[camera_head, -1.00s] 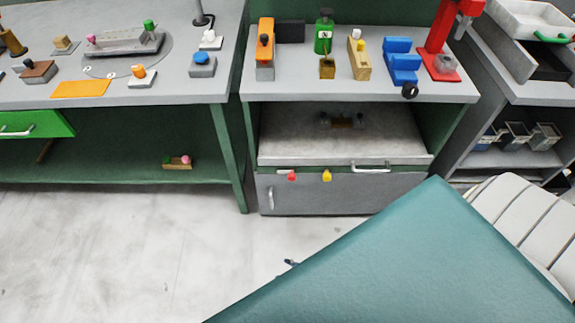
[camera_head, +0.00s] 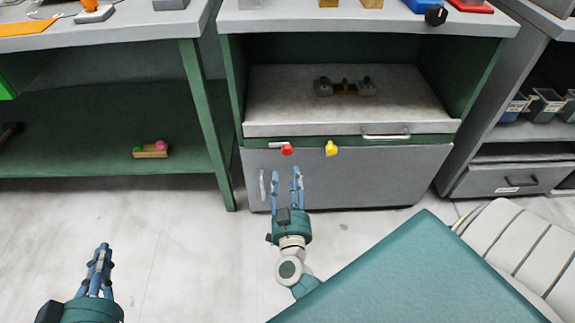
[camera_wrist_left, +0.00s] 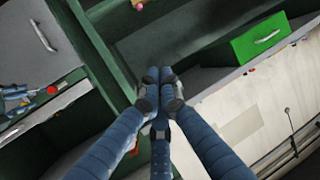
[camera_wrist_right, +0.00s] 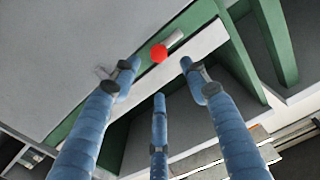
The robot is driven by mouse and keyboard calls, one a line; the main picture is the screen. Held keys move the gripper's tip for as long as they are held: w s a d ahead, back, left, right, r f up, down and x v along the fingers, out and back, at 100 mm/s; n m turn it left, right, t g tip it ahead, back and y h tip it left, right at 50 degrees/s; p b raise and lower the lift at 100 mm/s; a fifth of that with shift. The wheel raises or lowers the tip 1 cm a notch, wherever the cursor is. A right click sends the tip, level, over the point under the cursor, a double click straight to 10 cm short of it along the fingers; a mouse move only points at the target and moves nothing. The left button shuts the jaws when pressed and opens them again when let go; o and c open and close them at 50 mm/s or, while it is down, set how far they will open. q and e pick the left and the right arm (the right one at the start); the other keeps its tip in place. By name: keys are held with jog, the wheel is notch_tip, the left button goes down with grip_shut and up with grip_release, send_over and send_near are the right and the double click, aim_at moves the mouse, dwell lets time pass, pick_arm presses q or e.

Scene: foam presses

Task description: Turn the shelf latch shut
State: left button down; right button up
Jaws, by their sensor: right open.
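A red knob (camera_head: 287,150) with a short grey lever pointing left sits on the green strip below the shelf board (camera_head: 290,128). A yellow knob (camera_head: 332,149) sits to its right on the same strip. I cannot tell which one is the shelf latch. My right gripper (camera_head: 287,178) is open and empty, just in front of and below the red knob, fingers pointing at it. In the right wrist view, the red knob (camera_wrist_right: 158,53) shows between the spread fingertips, with no clear contact. My left gripper (camera_head: 101,254) is shut and empty, low at the left, away from the cabinet.
A grey door with an upright handle (camera_head: 262,185) lies below the strip. A horizontal handle (camera_head: 386,136) is on the shelf's front edge. A dark fixture (camera_head: 345,87) stands on the shelf.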

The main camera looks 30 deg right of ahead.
aim_at(287, 153)
jog(key=b+x, duration=0.1)
jog(key=x, duration=0.4)
jog(key=shift+w+d, duration=0.3)
jog(key=b+x, duration=0.1)
jog(key=x, duration=0.3)
jog(key=shift+w+d+b, duration=0.15)
jog(key=shift+w+b, duration=0.05)
jog(key=shift+b, duration=0.1)
pick_arm(q)
notch_tip(287, 153, up, 16)
jog(key=d+t+h, duration=0.2)
jog(key=t+h, duration=0.1)
jog(key=t, duration=0.4)
jog(key=shift+t, duration=0.4)
pick_arm(e)
jog(key=shift+w+d, duration=0.15)
jog(key=shift+w, duration=0.1)
pick_arm(q)
jog(key=shift+s, duration=0.1)
pick_arm(e)
jog(key=c, duration=1.1)
